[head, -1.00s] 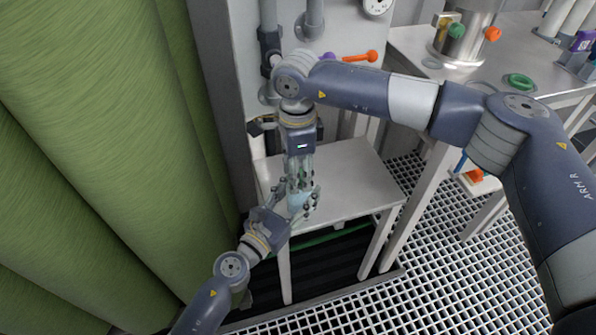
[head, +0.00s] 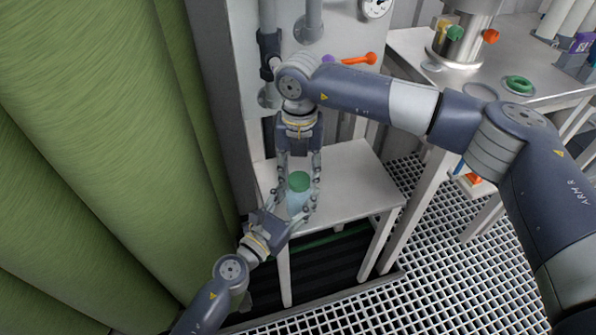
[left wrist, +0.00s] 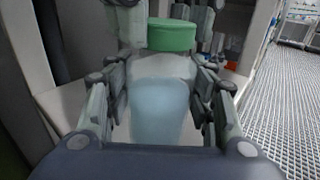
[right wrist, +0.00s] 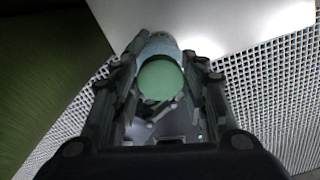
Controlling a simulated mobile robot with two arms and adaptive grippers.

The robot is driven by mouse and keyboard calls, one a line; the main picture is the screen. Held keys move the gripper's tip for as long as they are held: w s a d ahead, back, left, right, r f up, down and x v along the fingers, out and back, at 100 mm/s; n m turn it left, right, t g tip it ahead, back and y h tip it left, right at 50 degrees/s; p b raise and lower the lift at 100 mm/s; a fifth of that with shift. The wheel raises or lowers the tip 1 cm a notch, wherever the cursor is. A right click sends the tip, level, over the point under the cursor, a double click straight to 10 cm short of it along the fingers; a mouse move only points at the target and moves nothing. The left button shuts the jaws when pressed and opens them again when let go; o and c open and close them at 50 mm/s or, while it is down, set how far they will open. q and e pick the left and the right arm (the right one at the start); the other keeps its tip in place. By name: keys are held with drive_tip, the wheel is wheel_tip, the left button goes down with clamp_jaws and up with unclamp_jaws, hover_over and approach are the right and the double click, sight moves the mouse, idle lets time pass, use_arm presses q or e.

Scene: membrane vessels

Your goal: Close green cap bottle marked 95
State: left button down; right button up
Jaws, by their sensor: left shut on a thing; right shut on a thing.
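The bottle (head: 296,205) has a pale blue translucent body and a green cap (head: 299,181) sitting on its top. It is held between my two grippers over the small white table. No marking on it is readable. My left gripper (left wrist: 158,105) is shut on the bottle body, one finger on each side. My right gripper (right wrist: 163,75) comes from above with its fingers on both sides of the green cap, shut on it. Those fingers stand wide, and their exact contact is hard to see. The cap also shows in the left wrist view (left wrist: 172,35).
The small white table (head: 355,185) lies beneath, its right part bare. Large green cylinders (head: 90,150) stand close on the left. A bench at the right carries a steel vessel (head: 465,45) and a green ring (head: 518,83). An orange-handled valve (head: 358,59) is behind.

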drive_tip(key=shift+m, duration=0.9)
drive_tip(key=o, duration=0.7)
drive_tip(key=shift+r, duration=2.3)
drive_tip(key=shift+c, duration=0.2)
